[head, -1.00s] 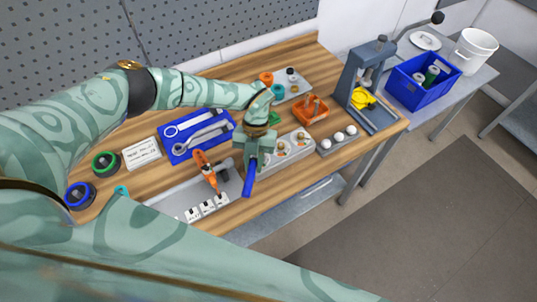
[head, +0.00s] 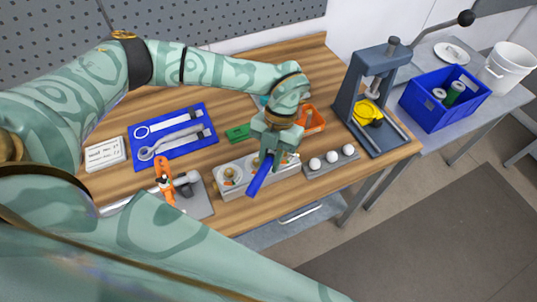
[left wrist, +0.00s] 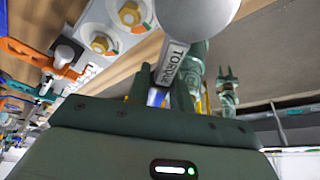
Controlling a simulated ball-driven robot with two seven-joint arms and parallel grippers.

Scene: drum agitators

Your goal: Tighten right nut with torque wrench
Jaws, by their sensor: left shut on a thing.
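My left gripper (head: 272,152) is shut on the torque wrench, whose blue handle (head: 260,177) points down toward the table's front edge. In the left wrist view the wrench's grey shaft (left wrist: 172,60) reads "TORQUE" and leads to a large round head (left wrist: 200,14). A grey block (head: 231,191) lies under and beside my left gripper. One nut (head: 232,173) shows at its left end; my gripper hides part of the block. The left wrist view shows two brass nuts (left wrist: 130,13) (left wrist: 100,43) on the block. Contact between wrench and nut cannot be told. My right gripper (left wrist: 227,73) appears open, away from the table.
A blue tray (head: 143,160) with wrenches and an orange tool (head: 164,180) lie left. A holder with white balls (head: 332,157) and a dark press (head: 366,90) stand right of the block. A blue crate (head: 440,112) is farther right.

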